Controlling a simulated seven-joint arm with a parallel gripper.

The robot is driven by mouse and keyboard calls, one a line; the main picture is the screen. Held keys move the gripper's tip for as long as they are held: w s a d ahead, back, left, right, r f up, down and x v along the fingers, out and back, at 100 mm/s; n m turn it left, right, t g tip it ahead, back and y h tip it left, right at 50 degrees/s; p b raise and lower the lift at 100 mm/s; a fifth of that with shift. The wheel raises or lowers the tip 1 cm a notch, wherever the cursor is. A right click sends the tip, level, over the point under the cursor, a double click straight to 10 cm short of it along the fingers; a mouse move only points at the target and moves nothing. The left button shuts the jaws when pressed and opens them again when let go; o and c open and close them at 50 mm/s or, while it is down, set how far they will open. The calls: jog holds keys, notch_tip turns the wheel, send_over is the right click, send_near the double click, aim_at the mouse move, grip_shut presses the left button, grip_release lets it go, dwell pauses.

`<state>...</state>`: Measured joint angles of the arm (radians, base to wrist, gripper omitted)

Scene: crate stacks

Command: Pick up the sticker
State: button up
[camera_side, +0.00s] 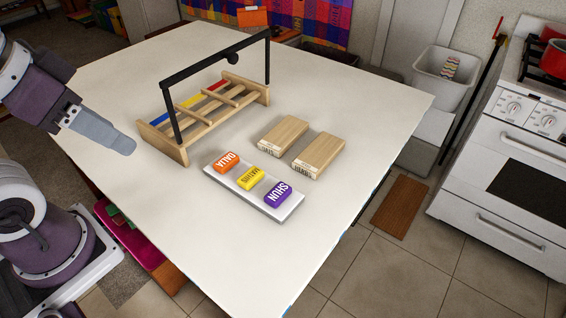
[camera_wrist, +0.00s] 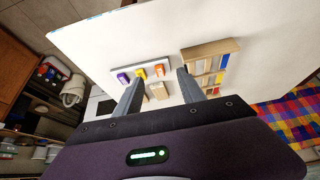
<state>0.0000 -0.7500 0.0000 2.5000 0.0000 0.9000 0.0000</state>
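Three name stickers lie on a white tray (camera_side: 228,188): an orange one reading DALIA (camera_side: 226,161), a yellow one that seems to read MATHIS (camera_side: 251,177), and a purple one reading SHUN (camera_side: 278,193). In the wrist view the purple (camera_wrist: 123,77), yellow (camera_wrist: 141,73) and orange (camera_wrist: 159,71) pieces sit beyond my fingers. My gripper (camera_side: 122,144) is at the table's left side, above and well apart from the tray. In the wrist view my gripper (camera_wrist: 159,74) is open, with nothing between its fingers.
Two wooden blocks with small labels, one nearer the back (camera_side: 283,133) and one to the right (camera_side: 319,153), lie beside the tray. A wooden rack (camera_side: 240,91) with coloured strips and a tall black bar (camera_side: 200,66) stands behind. The table's front is clear.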

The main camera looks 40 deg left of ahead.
jog(key=o, duration=0.4)
jog(key=shift+o, duration=0.2)
jog(key=m+g, duration=0.6)
jog(key=m, duration=1.2)
send_near(250, 175)
jog(key=shift+s+f, duration=0.5)
jog(key=shift+s, duration=0.15)
jog(key=f, duration=0.5)
jog(key=w+f, duration=0.1)
jog(key=f, duration=0.1)
jog(key=shift+f, duration=0.25)
